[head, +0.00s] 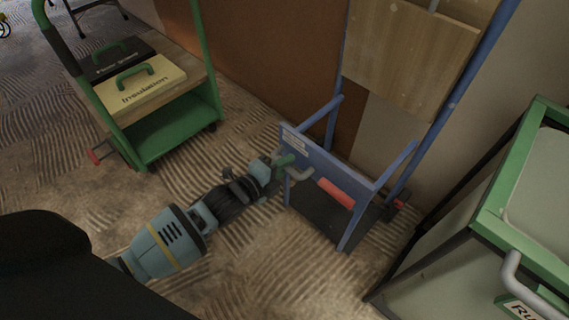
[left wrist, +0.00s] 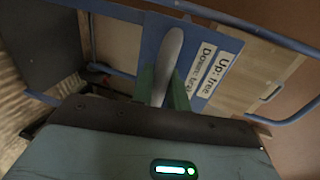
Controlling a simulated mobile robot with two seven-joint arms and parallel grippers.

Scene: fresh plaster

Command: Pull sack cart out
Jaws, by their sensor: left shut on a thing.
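The sack cart (head: 330,168) is a blue frame with tall uprights, a low front panel and a dark base plate, standing against the wall right of centre. A wooden board (head: 410,55) sits between its uprights. A light grey curved handle (head: 301,174) sticks out of the panel's left part, with a red bar to its right. My left gripper (head: 284,161) reaches it from the lower left and is shut on the grey handle. In the left wrist view the green fingers (left wrist: 165,88) flank the handle, beside a label reading "Up: free" and "Down: bra…", its end hidden. My right gripper is not in view.
A green trolley (head: 175,130) with two cases, one marked "Insulation", stands at upper left. A green-framed bin (head: 490,215) with a grey handle stands close on the right. The ridged floor (head: 270,275) in front of the cart is mostly clear.

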